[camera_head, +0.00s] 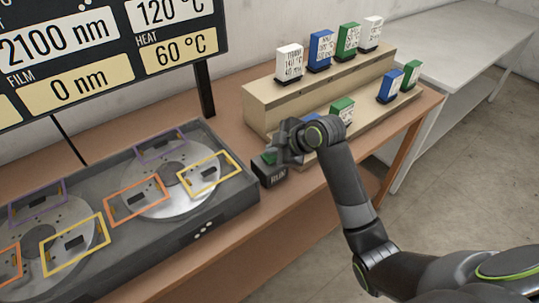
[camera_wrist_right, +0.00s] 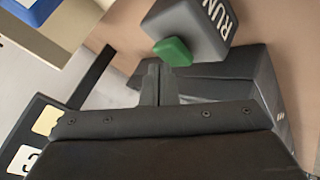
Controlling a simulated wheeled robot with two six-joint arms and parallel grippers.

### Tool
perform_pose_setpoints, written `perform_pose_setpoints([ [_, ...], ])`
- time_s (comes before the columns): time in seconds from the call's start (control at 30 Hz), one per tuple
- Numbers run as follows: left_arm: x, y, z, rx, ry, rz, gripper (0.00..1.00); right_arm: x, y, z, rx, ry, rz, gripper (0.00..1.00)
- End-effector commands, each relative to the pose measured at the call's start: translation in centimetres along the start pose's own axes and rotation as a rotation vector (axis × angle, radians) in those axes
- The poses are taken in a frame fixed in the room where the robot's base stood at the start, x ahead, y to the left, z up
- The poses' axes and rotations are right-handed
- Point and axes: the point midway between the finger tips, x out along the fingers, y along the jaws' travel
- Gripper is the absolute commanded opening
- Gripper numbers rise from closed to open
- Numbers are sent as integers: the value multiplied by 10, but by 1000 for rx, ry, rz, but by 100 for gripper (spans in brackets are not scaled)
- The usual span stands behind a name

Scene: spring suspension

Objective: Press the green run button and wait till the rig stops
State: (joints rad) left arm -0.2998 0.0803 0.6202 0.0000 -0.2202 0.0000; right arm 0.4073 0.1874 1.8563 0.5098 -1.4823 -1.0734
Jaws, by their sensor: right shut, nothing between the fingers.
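The dark run box (camera_head: 270,174), lettered RUN, stands at the right end of the rig on the brown table. Its green run button shows in the right wrist view (camera_wrist_right: 173,51) and is largely hidden by my gripper in the head view. My right gripper (camera_head: 274,153) is shut and empty, right at the button. In the wrist view its fingertips (camera_wrist_right: 153,68) are beside the button's edge; I cannot tell whether they touch it. The rig (camera_head: 222,212) is a grey tray with two round discs carrying coloured frames. My left gripper is out of view.
A display (camera_head: 110,45) behind the rig reads 2100 nm, film 0 nm, heat 60 °C and 120 °C. A stepped tan rack (camera_head: 262,106) with several white, blue and green boxes stands close behind my right gripper. A pale table (camera_head: 460,45) is at the right.

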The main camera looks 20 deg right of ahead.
Motion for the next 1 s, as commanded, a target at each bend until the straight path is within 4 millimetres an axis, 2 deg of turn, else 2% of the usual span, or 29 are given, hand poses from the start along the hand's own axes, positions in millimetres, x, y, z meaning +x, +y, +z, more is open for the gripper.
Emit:
perform_pose_setpoints([
  [1.0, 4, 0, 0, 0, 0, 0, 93, 6, -4, 4, 1, 1, 1, 0],
])
